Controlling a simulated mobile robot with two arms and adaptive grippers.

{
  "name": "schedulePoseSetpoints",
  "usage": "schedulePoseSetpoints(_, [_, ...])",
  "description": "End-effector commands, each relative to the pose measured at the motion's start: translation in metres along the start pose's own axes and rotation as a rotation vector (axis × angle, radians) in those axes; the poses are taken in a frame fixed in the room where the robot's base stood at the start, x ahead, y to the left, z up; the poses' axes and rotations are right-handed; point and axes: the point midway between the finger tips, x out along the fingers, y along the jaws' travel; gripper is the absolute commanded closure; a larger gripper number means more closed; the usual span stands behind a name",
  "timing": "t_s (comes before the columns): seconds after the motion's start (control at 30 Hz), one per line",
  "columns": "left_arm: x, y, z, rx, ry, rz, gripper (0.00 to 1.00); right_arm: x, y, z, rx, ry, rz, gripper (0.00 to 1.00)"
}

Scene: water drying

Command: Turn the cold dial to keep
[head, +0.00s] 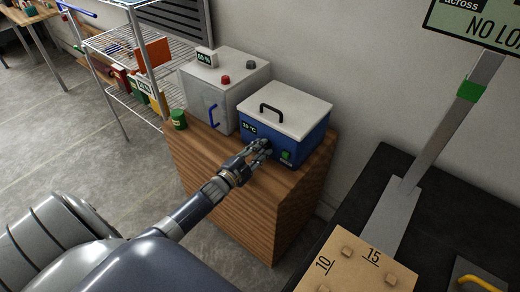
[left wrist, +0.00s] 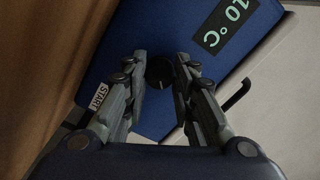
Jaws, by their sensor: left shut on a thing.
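The blue cold box (head: 256,128) with a white lid and black handle stands on a wooden cabinet. Its green display (head: 249,127) appears to read 10 °C in the left wrist view (left wrist: 229,22). The black dial (left wrist: 159,70) is on the blue front face, between the fingertips of my left gripper (left wrist: 160,82). In the head view my left gripper (head: 262,148) is at the box's front, shut on the dial and hiding it. A START label (left wrist: 97,96) lies beside the fingers. My right gripper is not in view.
A grey box (head: 208,99) with a blue handle, a red knob (head: 225,79) and a dark knob stands left on the wooden cabinet (head: 270,205). A green can (head: 178,119) sits at the cabinet's left edge. A black table (head: 440,215) is at right.

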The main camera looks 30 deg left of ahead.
Motion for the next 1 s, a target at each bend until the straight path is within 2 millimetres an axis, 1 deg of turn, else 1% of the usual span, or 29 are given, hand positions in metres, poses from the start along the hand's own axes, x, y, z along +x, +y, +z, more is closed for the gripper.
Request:
schedulePoseSetpoints(0.3, [-0.0003, 0.0013, 0.0005, -0.3, -0.001, 0.002, 0.98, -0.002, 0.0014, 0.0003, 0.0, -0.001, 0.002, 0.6])
schedulePoseSetpoints(0.6, [-0.0002, 0.0023, -0.0001, -0.556, -0.001, 0.001, 0.98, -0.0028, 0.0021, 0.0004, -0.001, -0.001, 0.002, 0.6])
schedulePoseSetpoints(0.8, [-0.0002, 0.0026, -0.0002, -0.678, -0.001, 0.001, 0.98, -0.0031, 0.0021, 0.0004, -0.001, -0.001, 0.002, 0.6])
schedulePoseSetpoints(1.0, [-0.0002, 0.003, -0.0004, -0.754, -0.001, 0.001, 0.98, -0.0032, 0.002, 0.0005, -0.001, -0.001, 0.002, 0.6])
